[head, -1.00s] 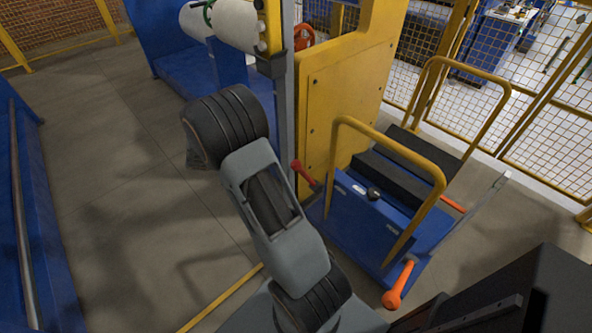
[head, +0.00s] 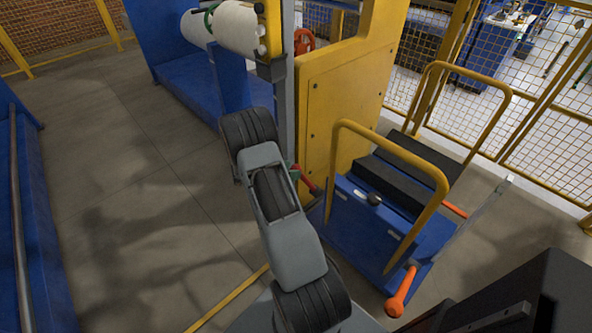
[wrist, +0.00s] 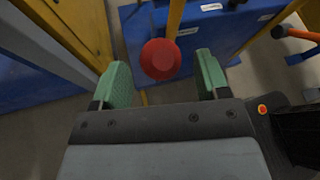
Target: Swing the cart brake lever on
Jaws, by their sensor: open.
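The blue cart (head: 352,229) with yellow hoop rails stands right of my arm in the head view. A red-handled lever (head: 308,182) is at its left corner. An orange lever (head: 401,292) hangs at its front right corner. No label shows which is the brake. My gripper (wrist: 157,82) is open in the wrist view, its green fingers apart. The round red knob (wrist: 160,59) shows between and just beyond the fingertips, and no contact is visible. In the head view my arm hides most of the gripper; a bit of green shows beside the red handle.
A yellow machine panel (head: 342,120) stands close behind the red lever. A grey post (head: 284,110) is beside it. The floor at left is open.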

